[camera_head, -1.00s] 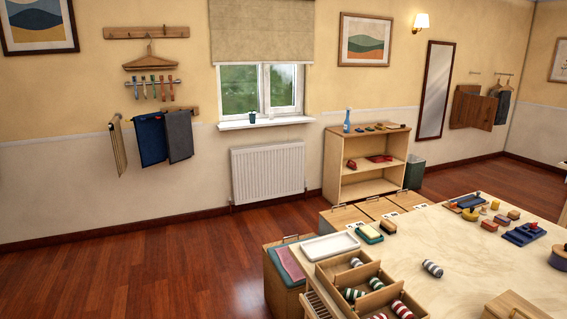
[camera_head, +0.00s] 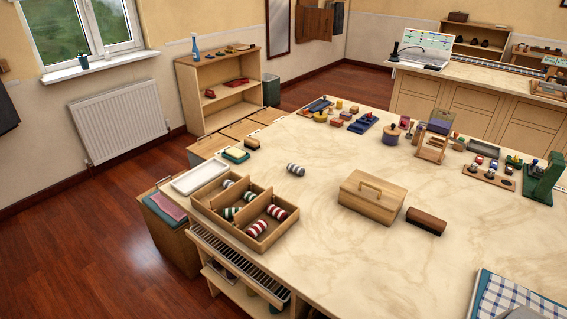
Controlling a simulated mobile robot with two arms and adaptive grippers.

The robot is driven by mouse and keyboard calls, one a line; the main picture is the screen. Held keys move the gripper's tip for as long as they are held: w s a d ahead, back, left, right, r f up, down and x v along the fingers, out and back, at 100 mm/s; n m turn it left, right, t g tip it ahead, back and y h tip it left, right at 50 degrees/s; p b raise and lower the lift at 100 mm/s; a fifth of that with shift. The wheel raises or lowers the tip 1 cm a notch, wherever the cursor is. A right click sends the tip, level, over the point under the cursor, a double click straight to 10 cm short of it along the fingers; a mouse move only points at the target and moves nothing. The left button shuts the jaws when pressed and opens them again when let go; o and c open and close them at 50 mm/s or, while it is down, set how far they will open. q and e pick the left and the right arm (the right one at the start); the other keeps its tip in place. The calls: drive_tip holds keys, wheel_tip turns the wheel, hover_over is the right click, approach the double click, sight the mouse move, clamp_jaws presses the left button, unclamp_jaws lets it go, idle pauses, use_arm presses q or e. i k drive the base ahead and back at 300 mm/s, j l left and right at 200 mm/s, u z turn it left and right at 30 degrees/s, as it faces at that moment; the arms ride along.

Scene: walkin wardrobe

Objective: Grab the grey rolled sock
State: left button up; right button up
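The grey rolled sock (camera_head: 296,170), with grey and white stripes, lies alone on the pale table top (camera_head: 325,248). It is just beyond the right back corner of a wooden divided box (camera_head: 204,207). Neither of my grippers shows in the head view.
A white tray (camera_head: 199,177) and a sponge-like block (camera_head: 236,154) sit left of the sock. A lidded wooden box (camera_head: 372,197) and a brown brush (camera_head: 426,221) stand to its right. Folded checked cloth (camera_head: 510,300) lies at the near right. Red wooden floor (camera_head: 80,235) is open at left.

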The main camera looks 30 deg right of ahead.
sight(300, 171)
drive_tip(key=j+z, duration=0.15)
drive_tip(key=z, duration=0.2)
drive_tip(key=i+j+z, duration=0.1)
drive_tip(key=z, duration=0.25)
drive_tip(key=j+z, duration=0.3)
